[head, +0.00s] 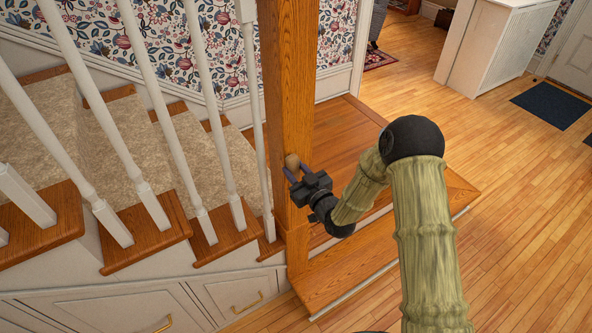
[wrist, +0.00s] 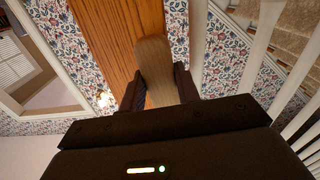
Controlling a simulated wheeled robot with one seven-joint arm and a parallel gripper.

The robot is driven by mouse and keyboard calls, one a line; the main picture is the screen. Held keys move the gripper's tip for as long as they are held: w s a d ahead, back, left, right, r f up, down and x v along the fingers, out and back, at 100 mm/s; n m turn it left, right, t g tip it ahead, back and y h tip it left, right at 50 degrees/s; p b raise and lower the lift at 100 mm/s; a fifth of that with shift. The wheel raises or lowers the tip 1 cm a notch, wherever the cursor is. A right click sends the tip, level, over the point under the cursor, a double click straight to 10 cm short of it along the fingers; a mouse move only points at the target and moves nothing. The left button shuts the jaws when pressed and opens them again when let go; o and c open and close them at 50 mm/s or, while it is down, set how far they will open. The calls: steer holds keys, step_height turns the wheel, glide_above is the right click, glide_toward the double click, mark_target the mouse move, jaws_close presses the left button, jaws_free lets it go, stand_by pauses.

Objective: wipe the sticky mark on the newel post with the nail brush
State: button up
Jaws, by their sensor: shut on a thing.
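The newel post (head: 286,110) is a square oak post at the foot of the stairs; it also shows in the wrist view (wrist: 108,45). My gripper (head: 295,172) is shut on the nail brush (head: 292,161), a small wooden-backed piece at the post's face. In the wrist view the brush (wrist: 155,65) shows its pale wooden back between the two dark fingers. Its bristles are hidden, and I cannot tell whether it touches the post. I cannot make out the sticky mark in either view.
White balusters (head: 204,115) and carpeted stairs (head: 115,140) lie left of the post. A wooden bottom step (head: 345,270) spreads around its base. Open wood floor (head: 510,180) lies to the right, with a white radiator cover (head: 490,50) and a dark mat (head: 552,104) beyond.

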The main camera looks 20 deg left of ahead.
steer(key=b+v, duration=0.1)
steer(key=v, duration=0.4)
steer(key=shift+s+d+b, duration=0.25)
steer(key=shift+d+b, duration=0.1)
steer(key=b+v, duration=0.1)
steer(key=v, duration=0.2)
stand_by(0.5)
stand_by(0.4)
